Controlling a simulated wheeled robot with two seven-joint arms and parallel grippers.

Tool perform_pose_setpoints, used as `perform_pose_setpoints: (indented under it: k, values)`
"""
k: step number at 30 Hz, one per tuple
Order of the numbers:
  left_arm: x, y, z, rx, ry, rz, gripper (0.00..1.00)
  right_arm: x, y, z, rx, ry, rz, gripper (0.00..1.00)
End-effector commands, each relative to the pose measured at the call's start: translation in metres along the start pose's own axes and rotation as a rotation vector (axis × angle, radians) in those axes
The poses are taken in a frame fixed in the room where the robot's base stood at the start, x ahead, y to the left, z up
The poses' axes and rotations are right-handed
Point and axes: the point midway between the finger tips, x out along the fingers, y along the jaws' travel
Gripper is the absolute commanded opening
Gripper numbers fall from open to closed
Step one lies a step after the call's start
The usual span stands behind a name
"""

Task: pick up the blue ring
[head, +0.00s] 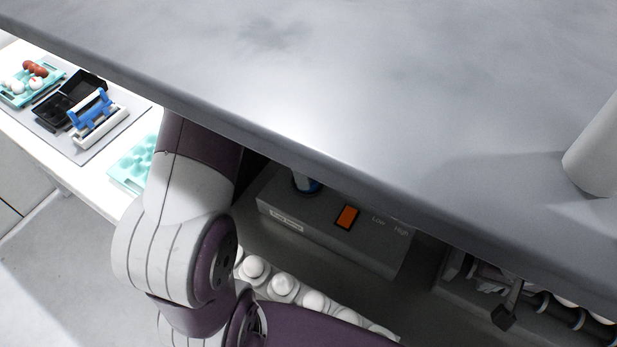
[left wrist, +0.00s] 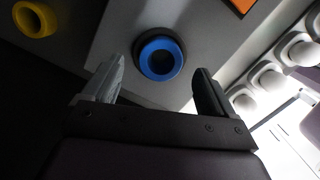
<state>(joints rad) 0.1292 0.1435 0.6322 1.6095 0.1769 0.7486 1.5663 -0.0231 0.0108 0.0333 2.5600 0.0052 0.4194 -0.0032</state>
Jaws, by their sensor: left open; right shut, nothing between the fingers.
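The blue ring (left wrist: 144,58) sits on a dark round base on a grey box in the left wrist view, between the fingertips in the picture. In the head view only a bit of blue (head: 311,185) shows under the counter edge. My left gripper (left wrist: 160,69) is open and faces the ring, with nothing in its fingers. Whether the fingers reach down around the ring, I cannot tell. In the head view the left hand is hidden below the counter.
The grey box (head: 285,220) has an orange switch (head: 347,217) and sits under a large grey counter (head: 330,90). White eggs (head: 284,285) line up in front of it. A yellow ring (left wrist: 34,19) is left of the blue one. Trays (head: 130,165) stand at far left.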

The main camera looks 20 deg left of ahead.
Motion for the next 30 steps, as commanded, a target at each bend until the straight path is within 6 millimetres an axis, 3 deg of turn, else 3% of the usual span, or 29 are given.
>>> perform_pose_setpoints:
  k: [6, 12, 13, 14, 18, 30]
  values:
    - [0.032, -0.001, -0.002, 0.0, 0.001, -0.002, 0.87, -0.004, 0.0, -0.001, 0.0, 0.0, 0.0, 0.0]
    - [0.034, -0.001, -0.002, 0.0, 0.001, 0.0, 0.87, -0.004, 0.0, -0.001, 0.0, 0.0, 0.0, 0.0]
    - [0.034, -0.001, -0.002, 0.0, 0.001, 0.0, 0.84, -0.004, 0.0, -0.001, 0.0, 0.0, 0.0, 0.0]
    - [0.034, -0.001, -0.002, 0.0, 0.001, 0.0, 0.74, -0.004, 0.0, -0.001, 0.0, 0.0, 0.0, 0.0]
    - [0.034, -0.001, -0.002, 0.0, 0.001, 0.0, 0.28, -0.004, 0.0, -0.001, 0.0, 0.0, 0.0, 0.0]
    - [0.027, 0.0, -0.001, 0.001, 0.0, 0.001, 0.27, -0.003, 0.0, 0.0, 0.0, 0.0, 0.0, 0.0]
